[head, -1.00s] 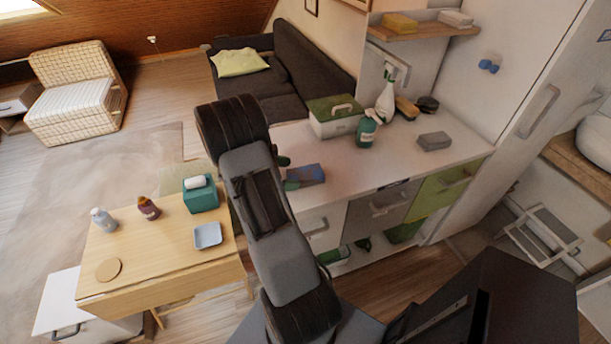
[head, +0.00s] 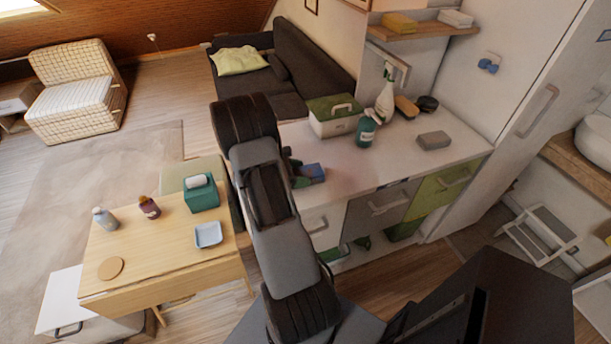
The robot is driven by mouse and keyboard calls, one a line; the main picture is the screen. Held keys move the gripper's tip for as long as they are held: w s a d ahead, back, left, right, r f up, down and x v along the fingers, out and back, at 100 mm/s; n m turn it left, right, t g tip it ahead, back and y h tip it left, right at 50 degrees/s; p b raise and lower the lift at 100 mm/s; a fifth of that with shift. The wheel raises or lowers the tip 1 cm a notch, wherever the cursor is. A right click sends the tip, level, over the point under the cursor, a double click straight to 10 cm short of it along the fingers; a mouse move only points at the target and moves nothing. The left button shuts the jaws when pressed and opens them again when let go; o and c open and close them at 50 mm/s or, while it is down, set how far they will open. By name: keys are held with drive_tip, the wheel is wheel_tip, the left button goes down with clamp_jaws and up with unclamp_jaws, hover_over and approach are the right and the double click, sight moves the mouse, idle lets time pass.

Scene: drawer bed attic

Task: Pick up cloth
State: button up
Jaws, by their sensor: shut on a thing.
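My gripper (head: 297,170) is at the cloth's left end, partly hidden behind my arm. Only small dark and green parts of its fingers show. It is shut on the cloth. I cannot tell whether the cloth is lifted clear of the counter.
The counter (head: 370,165) also bears a green-lidded box (head: 333,124), a teal bottle (head: 366,131), a white spray bottle (head: 385,100), brushes and a grey block (head: 433,140). A wooden table (head: 160,250) with bottles, a teal tissue box (head: 201,194) and a blue tray (head: 208,234) stands left.

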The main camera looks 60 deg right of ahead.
drive_tip(key=shift+c, duration=1.4)
